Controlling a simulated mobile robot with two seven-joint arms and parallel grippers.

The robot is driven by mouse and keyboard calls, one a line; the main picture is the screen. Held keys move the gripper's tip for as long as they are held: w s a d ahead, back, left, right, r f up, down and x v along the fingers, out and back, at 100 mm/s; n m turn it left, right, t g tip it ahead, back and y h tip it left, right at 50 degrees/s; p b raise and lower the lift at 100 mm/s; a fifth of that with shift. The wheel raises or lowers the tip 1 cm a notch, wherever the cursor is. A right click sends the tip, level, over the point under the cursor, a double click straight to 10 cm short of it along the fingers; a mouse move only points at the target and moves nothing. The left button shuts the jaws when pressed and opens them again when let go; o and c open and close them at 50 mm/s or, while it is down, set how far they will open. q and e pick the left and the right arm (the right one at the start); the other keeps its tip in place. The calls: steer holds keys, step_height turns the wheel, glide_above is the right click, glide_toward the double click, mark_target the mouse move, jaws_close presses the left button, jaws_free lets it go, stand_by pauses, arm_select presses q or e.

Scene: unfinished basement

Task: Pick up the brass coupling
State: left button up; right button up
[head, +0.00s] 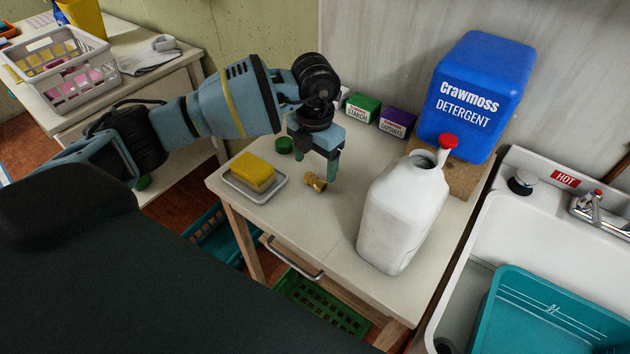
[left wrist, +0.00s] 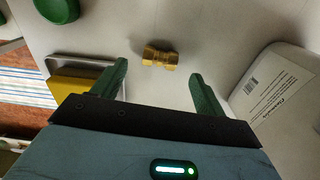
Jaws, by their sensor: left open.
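The brass coupling (head: 315,182) lies on the pale tabletop (head: 330,225), between the sponge dish and the white jug. In the left wrist view the coupling (left wrist: 160,57) lies on its side, ahead of the gap between my fingers. The coupling looks apart from both fingers. My right gripper is not in view.
A yellow sponge (head: 252,172) sits in a grey dish (head: 239,188). A green cap (head: 284,145) lies behind it. A white jug (head: 400,215) stands close on the right. A sink (head: 485,240) is at right.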

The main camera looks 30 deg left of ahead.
mark_target(315, 179)
arm_select(q)
steer(key=shift+f, duration=2.35)
steer(key=c, duration=1.1)
